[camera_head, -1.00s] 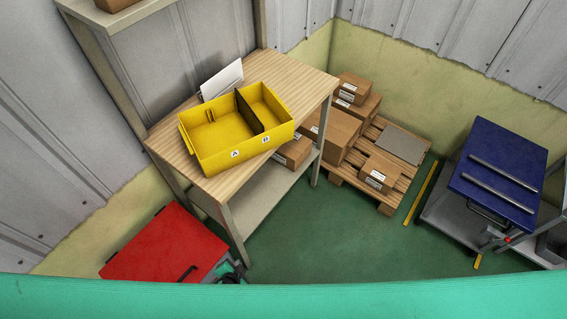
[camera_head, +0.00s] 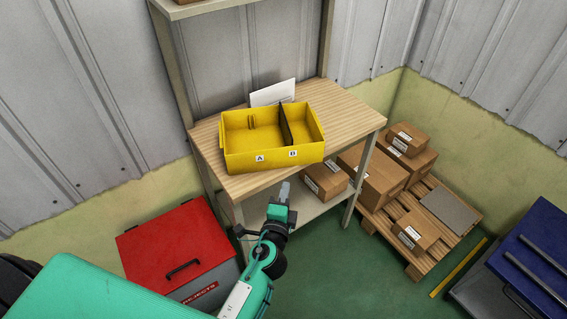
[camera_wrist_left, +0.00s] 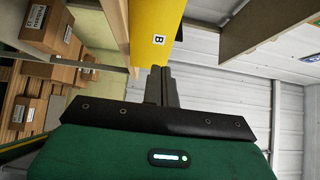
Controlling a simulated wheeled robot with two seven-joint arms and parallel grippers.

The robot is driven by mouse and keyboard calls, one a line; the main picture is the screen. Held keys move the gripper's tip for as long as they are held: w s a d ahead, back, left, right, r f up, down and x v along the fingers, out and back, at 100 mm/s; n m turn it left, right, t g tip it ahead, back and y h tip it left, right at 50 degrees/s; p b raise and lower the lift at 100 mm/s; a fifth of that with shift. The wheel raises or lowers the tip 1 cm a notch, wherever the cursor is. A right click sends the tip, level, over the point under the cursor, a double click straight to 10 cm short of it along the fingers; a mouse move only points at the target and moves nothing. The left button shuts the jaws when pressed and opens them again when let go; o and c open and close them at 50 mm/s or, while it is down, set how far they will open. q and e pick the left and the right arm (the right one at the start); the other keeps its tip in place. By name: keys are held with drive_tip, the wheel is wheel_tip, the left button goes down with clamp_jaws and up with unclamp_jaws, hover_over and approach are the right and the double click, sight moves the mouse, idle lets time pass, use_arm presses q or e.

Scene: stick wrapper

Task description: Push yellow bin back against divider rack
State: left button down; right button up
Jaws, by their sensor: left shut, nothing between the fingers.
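The yellow bin (camera_head: 272,160) sits on the wooden workbench (camera_head: 358,121), slightly turned, with its front wall marked A and B near the bench's front edge. My left gripper (camera_head: 285,187) is shut and empty, in front of and below the bin's front wall. In the left wrist view, its closed fingers (camera_wrist_left: 160,70) point at the bin's B-marked wall (camera_wrist_left: 155,28). Contact cannot be told. My right gripper is not in view.
A red box (camera_head: 178,245) stands at the left below the bench. Cardboard boxes (camera_head: 378,178) sit on a pallet to the right, and another lies on the lower shelf (camera_head: 308,209). A blue-topped cart (camera_head: 530,250) is at the far right. The bench's right end is clear.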

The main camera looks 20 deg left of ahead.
sight(270, 157)
use_arm(q)
drive_tip(key=w+a+p, duration=0.1)
drive_tip(key=w, duration=0.2)
drive_tip(key=w+a, duration=0.1)
drive_tip(key=w, duration=0.2)
drive_tip(key=w+a+p, duration=0.1)
drive_tip(key=w, duration=0.2)
drive_tip(key=shift+p, duration=0.3)
drive_tip(key=shift+w+a, duration=0.35)
drive_tip(key=shift+a, duration=0.15)
drive_tip(key=w+a, duration=0.1)
drive_tip(key=a, duration=0.1)
drive_tip(key=w+a, duration=0.2)
drive_tip(key=shift+w+a, duration=0.15)
drive_tip(key=shift+w, duration=0.05)
drive_tip(key=shift+f, duration=0.1)
